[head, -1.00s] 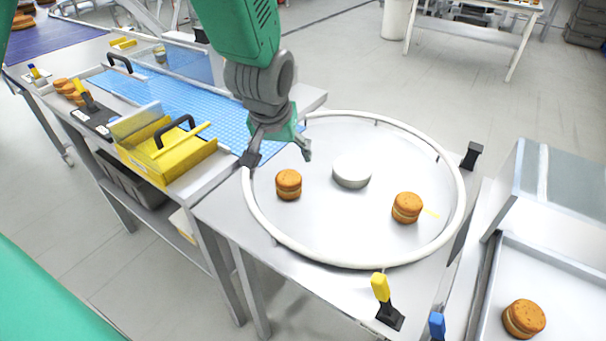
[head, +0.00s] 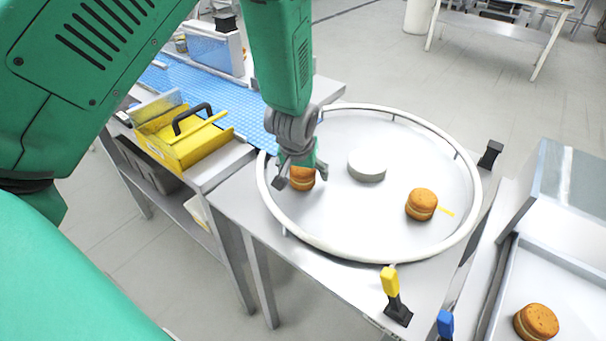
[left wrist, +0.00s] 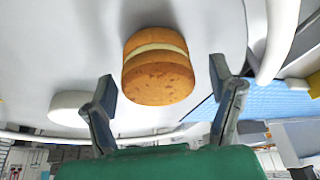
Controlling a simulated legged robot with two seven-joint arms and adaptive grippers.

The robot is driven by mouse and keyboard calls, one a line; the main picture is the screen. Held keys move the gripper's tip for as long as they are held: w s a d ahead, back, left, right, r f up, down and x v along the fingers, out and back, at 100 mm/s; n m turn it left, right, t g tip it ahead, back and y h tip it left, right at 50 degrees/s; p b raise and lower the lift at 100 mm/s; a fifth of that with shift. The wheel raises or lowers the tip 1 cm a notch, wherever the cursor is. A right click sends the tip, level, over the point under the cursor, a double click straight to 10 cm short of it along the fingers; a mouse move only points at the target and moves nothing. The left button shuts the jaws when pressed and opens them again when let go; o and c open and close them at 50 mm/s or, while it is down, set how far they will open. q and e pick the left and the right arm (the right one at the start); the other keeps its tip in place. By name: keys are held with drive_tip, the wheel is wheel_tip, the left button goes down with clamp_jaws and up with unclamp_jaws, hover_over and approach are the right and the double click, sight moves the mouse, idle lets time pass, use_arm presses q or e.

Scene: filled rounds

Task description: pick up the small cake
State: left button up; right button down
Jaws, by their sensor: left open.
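A small cake (head: 301,181), two orange-brown layers with a pale filling, stands on the left side of the round white turntable (head: 335,215). My left gripper (head: 297,177) is over it and hides part of it in the head view. In the left wrist view the small cake (left wrist: 158,68) lies between and just beyond the two open fingers (left wrist: 163,100), with a gap on each side. A second small cake (head: 421,204) stands on the turntable's right side, near a yellow mark. A third one (head: 536,322) lies in the tray at the lower right. My right gripper is not seen.
A pale round hub (head: 367,166) rises in the turntable's middle. A raised white rail (head: 330,250) rings the turntable. A yellow box with a black handle (head: 180,140) and a blue belt (head: 215,95) are at the left. Yellow (head: 391,282) and blue (head: 445,324) handles stand at the front.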

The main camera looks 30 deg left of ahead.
use_arm(q)
drive_tip(key=shift+d+r, duration=0.1)
drive_tip(key=shift+d, duration=0.05)
drive_tip(key=shift+s+d, duration=0.1)
drive_tip(key=shift+c, duration=1.2)
drive_tip(key=shift+r, duration=0.1)
drive_tip(key=c, duration=0.6)
drive_tip(key=shift+c, duration=0.2)
